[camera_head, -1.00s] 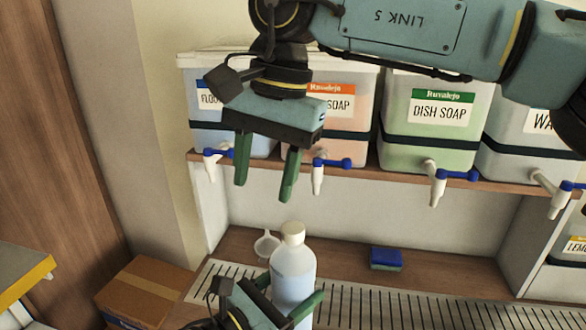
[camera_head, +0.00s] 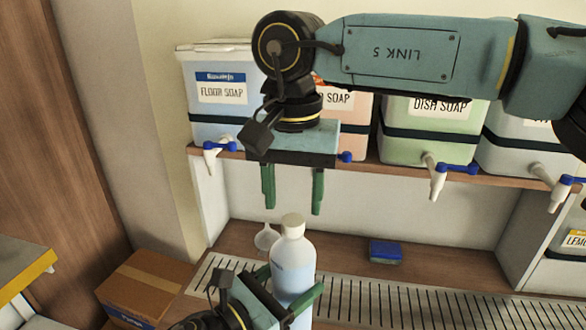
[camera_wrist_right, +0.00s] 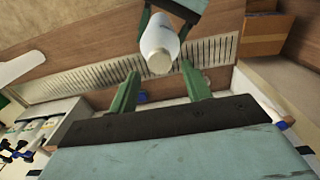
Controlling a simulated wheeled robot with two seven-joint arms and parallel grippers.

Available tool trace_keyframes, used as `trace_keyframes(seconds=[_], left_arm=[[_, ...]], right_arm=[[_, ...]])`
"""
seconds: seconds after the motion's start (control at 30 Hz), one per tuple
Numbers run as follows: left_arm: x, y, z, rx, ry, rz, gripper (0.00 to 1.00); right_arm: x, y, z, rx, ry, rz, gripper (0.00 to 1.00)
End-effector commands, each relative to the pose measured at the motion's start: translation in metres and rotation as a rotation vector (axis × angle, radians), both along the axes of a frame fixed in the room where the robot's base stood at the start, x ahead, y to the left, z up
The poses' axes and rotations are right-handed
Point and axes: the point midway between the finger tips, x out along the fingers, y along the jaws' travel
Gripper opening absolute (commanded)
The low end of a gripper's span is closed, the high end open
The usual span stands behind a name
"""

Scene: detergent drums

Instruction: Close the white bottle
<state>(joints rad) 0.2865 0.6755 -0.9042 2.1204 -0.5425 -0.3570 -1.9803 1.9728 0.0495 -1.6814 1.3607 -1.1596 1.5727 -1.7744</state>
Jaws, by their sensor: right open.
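The white bottle (camera_head: 294,265) stands upright over the drain grille, with pale bluish contents and a cream cap (camera_head: 292,221) on its neck. I cannot tell how tight the cap is. My left gripper (camera_head: 285,290) has its fingers on either side of the bottle's body and holds it. My right gripper (camera_head: 293,195) is open and empty, pointing down just above the cap, with a finger to each side of it. In the right wrist view the cap (camera_wrist_right: 159,62) faces the camera between and beyond the open fingers, with the bottle (camera_wrist_right: 160,38) behind it.
Soap drums with taps stand on the shelf, including the floor soap drum (camera_head: 222,105) and dish soap drum (camera_head: 430,130). Their taps overhang near my right gripper. A small white funnel (camera_head: 266,237), a blue sponge (camera_head: 386,252) and the slotted grille (camera_head: 400,305) lie below. A cardboard box (camera_head: 140,285) is left.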

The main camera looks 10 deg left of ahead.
Motion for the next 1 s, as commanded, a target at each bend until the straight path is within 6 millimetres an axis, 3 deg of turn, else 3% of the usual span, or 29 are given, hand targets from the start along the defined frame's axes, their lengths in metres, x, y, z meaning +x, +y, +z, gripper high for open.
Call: trace_keyframes(seconds=[0.23, 0.6, 0.97, 1.0], left_arm=[[0.000, -0.001, 0.004, -0.004, -0.007, -0.002, 0.00], [0.000, -0.001, 0.004, -0.004, -0.007, -0.002, 0.00], [0.000, -0.001, 0.004, -0.004, -0.007, -0.002, 0.00], [0.000, -0.001, 0.004, -0.004, -0.007, -0.002, 0.00]], right_arm=[[0.000, 0.000, -0.028, 0.000, 0.001, 0.000, 0.49], [0.000, 0.000, -0.034, 0.001, 0.001, -0.001, 0.49], [0.000, 0.000, -0.033, 0.001, 0.001, -0.001, 0.03], [0.000, 0.000, -0.033, 0.001, 0.001, -0.001, 0.02]])
